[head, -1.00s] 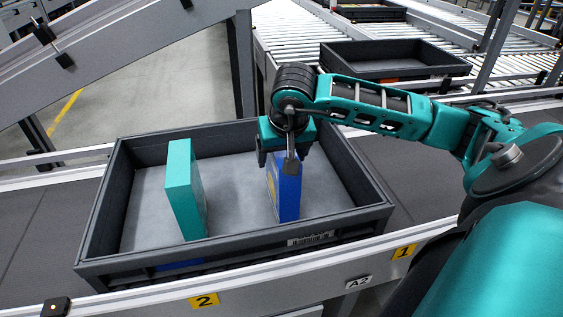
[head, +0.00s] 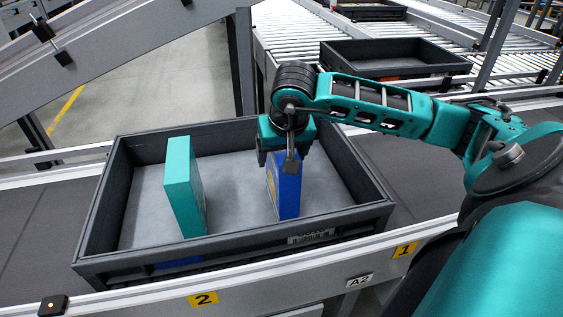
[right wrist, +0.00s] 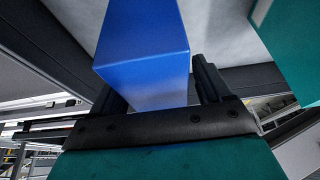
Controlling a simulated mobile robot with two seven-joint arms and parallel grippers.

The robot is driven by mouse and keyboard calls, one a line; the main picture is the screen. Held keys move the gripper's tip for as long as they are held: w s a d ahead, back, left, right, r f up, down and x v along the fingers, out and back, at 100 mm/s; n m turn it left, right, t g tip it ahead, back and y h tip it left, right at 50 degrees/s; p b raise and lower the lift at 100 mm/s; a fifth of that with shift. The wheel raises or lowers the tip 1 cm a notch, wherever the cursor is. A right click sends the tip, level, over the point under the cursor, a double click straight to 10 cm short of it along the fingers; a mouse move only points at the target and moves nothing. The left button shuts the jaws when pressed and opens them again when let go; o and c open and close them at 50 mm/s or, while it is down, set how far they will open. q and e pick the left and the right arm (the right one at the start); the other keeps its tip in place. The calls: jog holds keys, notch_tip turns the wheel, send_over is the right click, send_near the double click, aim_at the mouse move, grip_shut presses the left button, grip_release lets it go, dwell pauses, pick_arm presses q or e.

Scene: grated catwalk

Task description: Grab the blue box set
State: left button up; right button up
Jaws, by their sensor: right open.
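The blue box (head: 289,192) stands upright in the right half of a dark grey tray (head: 240,243). It has a yellow patch on its left face. My right gripper (head: 288,160) is directly above it, pointing down, with its fingers around the box's top. In the right wrist view the blue box (right wrist: 146,72) sits between the two open fingers (right wrist: 160,88); whether they touch it is unclear. A teal box (head: 184,190) stands upright in the tray's left half, and its teal side (right wrist: 290,45) shows in the right wrist view. My left gripper is out of view.
The tray rests on a dark conveyor (head: 30,225) with a metal front rail (head: 235,287) bearing yellow labels. Another dark tray (head: 395,70) stands on the rollers behind. A sloped grey beam (head: 110,40) crosses the upper left. The tray floor between the boxes is free.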

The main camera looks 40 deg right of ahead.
jog(key=shift+c, duration=0.3)
grip_shut()
dwell(0.4)
